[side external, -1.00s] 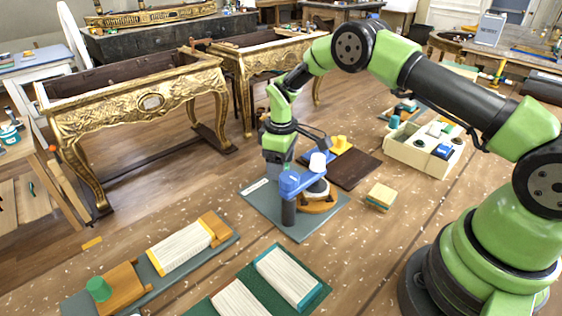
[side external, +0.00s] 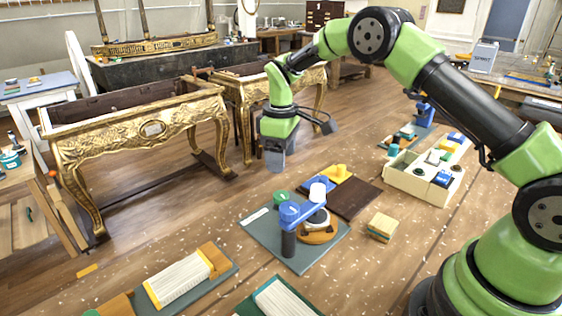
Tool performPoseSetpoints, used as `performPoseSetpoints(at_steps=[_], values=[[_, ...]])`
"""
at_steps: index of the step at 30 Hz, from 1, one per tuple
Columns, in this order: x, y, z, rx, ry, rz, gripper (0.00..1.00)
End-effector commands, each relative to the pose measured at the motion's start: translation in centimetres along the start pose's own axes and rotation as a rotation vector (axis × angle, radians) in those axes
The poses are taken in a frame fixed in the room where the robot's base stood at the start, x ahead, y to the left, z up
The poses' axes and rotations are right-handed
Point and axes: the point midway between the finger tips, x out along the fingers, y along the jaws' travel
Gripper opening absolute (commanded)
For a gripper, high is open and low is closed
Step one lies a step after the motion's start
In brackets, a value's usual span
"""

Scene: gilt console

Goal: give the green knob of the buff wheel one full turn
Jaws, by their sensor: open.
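The buff wheel (side external: 318,221) is a pale disc with a tan-orange lower part, on a blue-grey base plate (side external: 262,229). A blue bar on a dark post (side external: 289,244) passes in front of it and hides part of it. The green knob (side external: 281,196) shows behind the post's blue cap, near the back of the plate; its lower side and mount are hidden. My gripper (side external: 275,167) points down, open and empty, above the green knob with a clear gap between them. It touches nothing.
A tan block (side external: 382,227) and a cream box (side external: 405,177) stand to the right.

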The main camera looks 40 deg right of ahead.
Motion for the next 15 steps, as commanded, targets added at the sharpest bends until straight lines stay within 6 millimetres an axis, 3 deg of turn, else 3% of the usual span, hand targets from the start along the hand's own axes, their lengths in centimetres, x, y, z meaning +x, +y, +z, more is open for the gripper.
performPoseSetpoints(at_steps=[7, 15], values=[[0.05, 0.0, 0.0, -0.049, 0.0, 0.0, 0.65], [0.18, 0.03, 0.05, -0.463, 0.0, 0.0, 0.65]])
